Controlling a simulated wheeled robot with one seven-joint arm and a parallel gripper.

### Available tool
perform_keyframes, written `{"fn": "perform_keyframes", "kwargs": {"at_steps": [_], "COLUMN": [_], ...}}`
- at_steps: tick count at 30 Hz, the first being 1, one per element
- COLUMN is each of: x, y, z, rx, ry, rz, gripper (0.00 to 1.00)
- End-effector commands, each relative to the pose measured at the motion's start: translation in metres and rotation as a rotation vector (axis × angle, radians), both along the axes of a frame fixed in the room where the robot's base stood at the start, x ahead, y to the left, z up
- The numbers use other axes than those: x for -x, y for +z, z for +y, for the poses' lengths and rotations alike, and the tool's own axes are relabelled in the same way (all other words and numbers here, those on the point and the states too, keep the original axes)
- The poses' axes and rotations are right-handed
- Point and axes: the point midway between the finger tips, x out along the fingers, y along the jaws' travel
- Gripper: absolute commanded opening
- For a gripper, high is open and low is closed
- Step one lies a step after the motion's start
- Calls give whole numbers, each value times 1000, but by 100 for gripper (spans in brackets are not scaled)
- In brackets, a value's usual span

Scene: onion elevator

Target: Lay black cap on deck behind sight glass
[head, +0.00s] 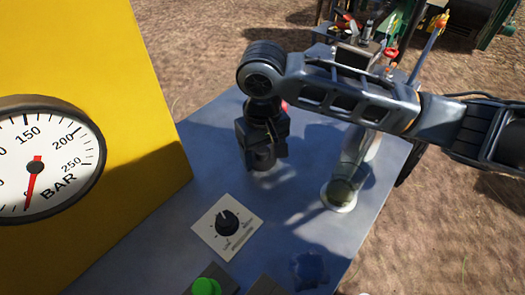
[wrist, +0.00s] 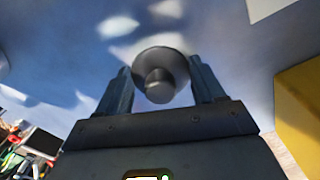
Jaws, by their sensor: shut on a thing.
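My gripper (head: 262,140) points down over the deck (head: 205,155), left of the sight glass. It is shut on the black cap (wrist: 160,62), a round dark disc with a short stem, seen between the two fingers in the wrist view. In the head view the cap (head: 262,160) shows as a dark shape at the gripper's lower end, just above or at the deck; the exact gap cannot be told. The sight glass (head: 350,168) is a clear upright cylinder on a pale round base, partly hidden by my arm.
A yellow housing (head: 140,120) with a pressure gauge (head: 45,160) stands at the left. A black knob on a white plate (head: 228,228) and a green button (head: 206,286) are at the front. A cluttered tool area (head: 370,35) lies beyond the deck.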

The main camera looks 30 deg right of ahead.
Motion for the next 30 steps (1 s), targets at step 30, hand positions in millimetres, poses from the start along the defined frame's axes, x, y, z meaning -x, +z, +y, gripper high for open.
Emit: {"fn": "perform_keyframes", "kwargs": {"at_steps": [30], "x": [0], "y": [75], "z": [1], "rx": [-1], "ry": [1], "rz": [-2], "gripper": [94]}}
